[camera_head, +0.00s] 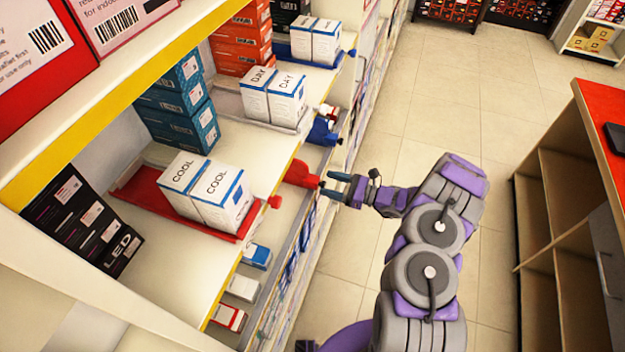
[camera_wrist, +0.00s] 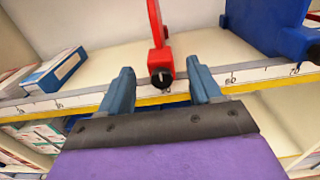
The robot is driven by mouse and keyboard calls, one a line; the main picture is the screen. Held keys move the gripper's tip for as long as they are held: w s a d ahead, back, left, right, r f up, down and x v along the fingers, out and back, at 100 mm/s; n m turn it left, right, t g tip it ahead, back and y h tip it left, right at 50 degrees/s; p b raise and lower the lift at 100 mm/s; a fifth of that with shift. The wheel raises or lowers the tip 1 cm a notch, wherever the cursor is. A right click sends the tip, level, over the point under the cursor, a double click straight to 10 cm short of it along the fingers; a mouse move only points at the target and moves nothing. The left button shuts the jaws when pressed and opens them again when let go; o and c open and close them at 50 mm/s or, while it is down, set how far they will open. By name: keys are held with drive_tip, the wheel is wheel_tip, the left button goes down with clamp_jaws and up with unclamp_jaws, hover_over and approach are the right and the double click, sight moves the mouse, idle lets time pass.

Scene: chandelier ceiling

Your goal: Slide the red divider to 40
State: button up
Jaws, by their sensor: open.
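The red divider (camera_head: 300,175) stands at the front of the lower shelf, its knob sticking out past the edge. In the wrist view the red divider (camera_wrist: 158,40) is upright, and its front knob lies between my two fingertips. My gripper (camera_head: 333,185) is open, level with the knob. In the wrist view my gripper (camera_wrist: 160,75) has one blue finger on each side of the knob, with a gap visible on both sides. A marked rail (camera_wrist: 245,76) runs along the shelf edge; its numbers are too small to read surely.
A blue divider (camera_wrist: 265,25) stands to the right of the red one in the wrist view. A blue-white box (camera_wrist: 55,70) lies to the left. Above, a red tray (camera_head: 145,200) holds white COOL boxes (camera_head: 208,192). The tiled aisle (camera_head: 440,110) is clear.

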sight(319, 180)
drive_tip(key=b+x, duration=0.1)
drive_tip(key=x, duration=0.5)
drive_tip(key=shift+w+a, duration=0.1)
drive_tip(key=shift+a, duration=0.2)
drive_tip(key=shift+c, duration=0.4)
clamp_jaws()
